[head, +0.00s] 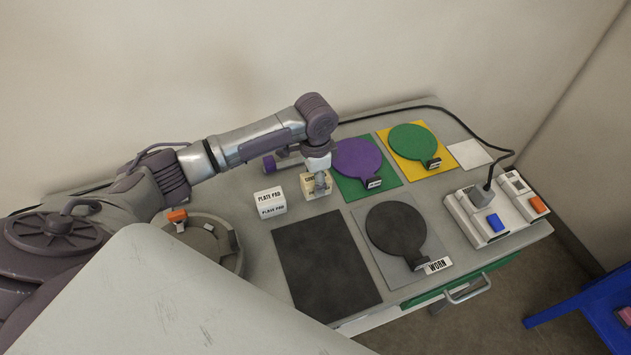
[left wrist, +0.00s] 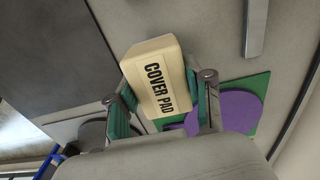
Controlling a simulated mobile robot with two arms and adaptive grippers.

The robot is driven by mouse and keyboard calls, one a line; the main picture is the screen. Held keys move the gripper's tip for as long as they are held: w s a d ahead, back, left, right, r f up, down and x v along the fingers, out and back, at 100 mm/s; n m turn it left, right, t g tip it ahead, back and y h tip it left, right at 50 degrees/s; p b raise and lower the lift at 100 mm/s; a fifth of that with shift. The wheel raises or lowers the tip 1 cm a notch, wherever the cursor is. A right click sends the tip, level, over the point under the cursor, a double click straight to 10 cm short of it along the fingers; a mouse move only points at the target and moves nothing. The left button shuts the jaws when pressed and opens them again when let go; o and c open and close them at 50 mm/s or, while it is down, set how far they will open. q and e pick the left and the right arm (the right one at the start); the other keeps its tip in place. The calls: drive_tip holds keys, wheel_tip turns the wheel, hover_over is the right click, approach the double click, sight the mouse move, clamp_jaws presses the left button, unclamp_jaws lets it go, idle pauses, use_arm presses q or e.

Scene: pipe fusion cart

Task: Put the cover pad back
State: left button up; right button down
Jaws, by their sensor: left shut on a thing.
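The cover pad (head: 314,190) is a cream block with black lettering, at the back middle of the cart top. My left gripper (head: 318,182) points down over it and is shut on it. In the left wrist view the cover pad (left wrist: 158,82) sits between the two green-lined fingers of the left gripper (left wrist: 162,90), its "COVER PAD" label showing. I cannot tell whether its underside touches the cart top. My right gripper is not in view.
A white plate pad (head: 270,203) stands just left of the cover pad. A purple paddle (head: 357,158) on a green square lies behind right. A dark mat (head: 325,265), a black paddle marked WORN (head: 397,228) and a power strip (head: 495,210) lie nearer and right.

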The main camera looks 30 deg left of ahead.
use_arm(q)
drive_tip(key=shift+f, duration=1.05)
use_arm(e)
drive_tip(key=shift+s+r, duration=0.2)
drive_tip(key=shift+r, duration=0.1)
use_arm(q)
drive_tip(key=o, duration=1.1)
drive_tip(key=shift+f, duration=0.1)
drive_tip(key=shift+o, duration=0.6)
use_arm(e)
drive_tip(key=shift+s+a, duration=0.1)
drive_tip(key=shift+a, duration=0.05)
use_arm(q)
wheel_tip(320, 180, up, 12)
drive_tip(key=shift+f+b, duration=0.1)
drive_tip(key=shift+b, duration=0.7)
drive_tip(key=shift+r, duration=0.25)
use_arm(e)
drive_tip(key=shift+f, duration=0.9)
